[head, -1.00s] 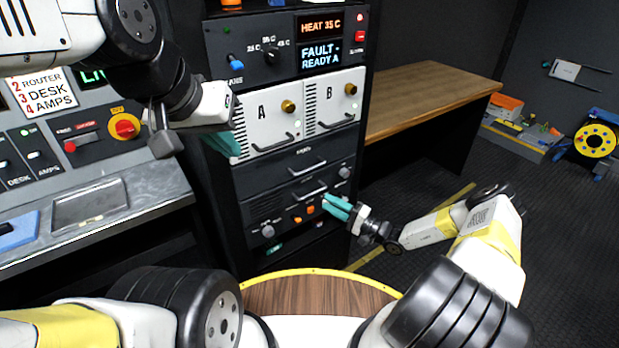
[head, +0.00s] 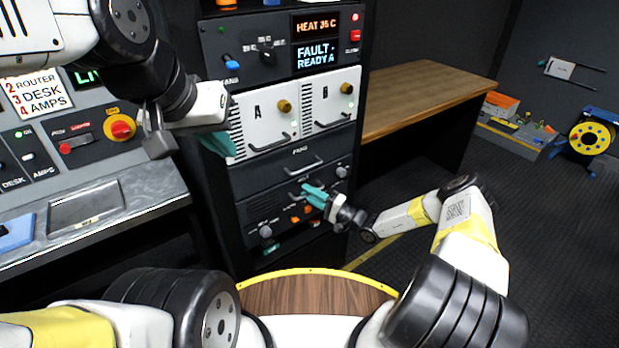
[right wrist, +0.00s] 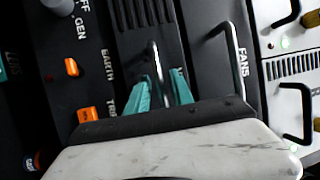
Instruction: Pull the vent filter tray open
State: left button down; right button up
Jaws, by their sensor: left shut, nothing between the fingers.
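The vent filter tray (head: 262,187) is a dark slotted front low in the rack, below the FANS drawer (head: 268,171). It looks closed. Its bar handle (right wrist: 153,62) shows in the right wrist view. My right gripper (head: 312,192) is open at the tray handle. In the right wrist view its teal fingertips (right wrist: 162,90) stand on either side of the handle bar; I cannot tell whether they touch it. My left gripper (head: 218,144) is shut and empty, in front of the rack's left edge beside module A (head: 262,113).
The FANS handle (right wrist: 235,60) is close beside my right fingers. Orange switches (head: 300,212) and a knob (head: 265,231) sit below the tray. A wooden bench (head: 430,95) stands right of the rack. The control desk (head: 110,212) is at the left.

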grip_shut()
dwell(1.2)
